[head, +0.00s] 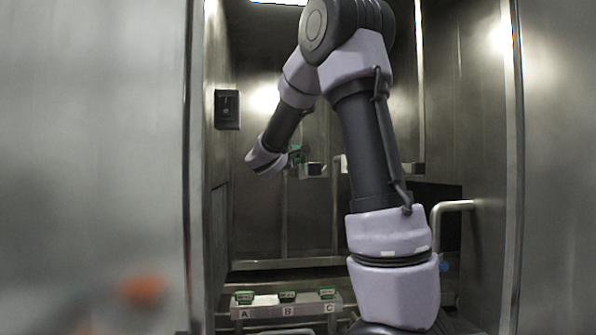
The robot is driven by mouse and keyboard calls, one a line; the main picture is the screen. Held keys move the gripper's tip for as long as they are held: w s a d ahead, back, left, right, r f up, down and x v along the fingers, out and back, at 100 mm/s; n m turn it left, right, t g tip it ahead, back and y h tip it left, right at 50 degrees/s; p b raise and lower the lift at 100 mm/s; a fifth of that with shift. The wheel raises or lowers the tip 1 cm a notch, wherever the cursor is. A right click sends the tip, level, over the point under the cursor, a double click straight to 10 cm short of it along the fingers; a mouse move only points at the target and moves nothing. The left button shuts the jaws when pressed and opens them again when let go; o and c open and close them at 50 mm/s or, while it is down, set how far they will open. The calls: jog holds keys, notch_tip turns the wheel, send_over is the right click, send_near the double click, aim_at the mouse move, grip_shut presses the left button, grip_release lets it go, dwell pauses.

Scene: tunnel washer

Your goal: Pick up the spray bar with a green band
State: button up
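My arm reaches up and into the steel chamber, then bends down to the left. The wrist ends near the middle left of the head view. The fingers of my gripper cannot be made out, so I cannot tell whether they hold anything. Just right of the wrist is a small green part (295,154), with a small pale and dark block (312,170) beside it. I cannot tell whether this green is the band of a spray bar or whether my gripper touches it. No whole spray bar is clear. My arm hides part of the back wall.
A low ledge (262,311) marked A, B and C bears several green-topped pieces (245,297). A dark switch box (227,109) is on the left wall. A bent metal handle (456,205) stands right of my arm. Steel door frames bound both sides. An orange blur lies at lower left.

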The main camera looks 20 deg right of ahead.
grip_shut()
dwell(1.3)
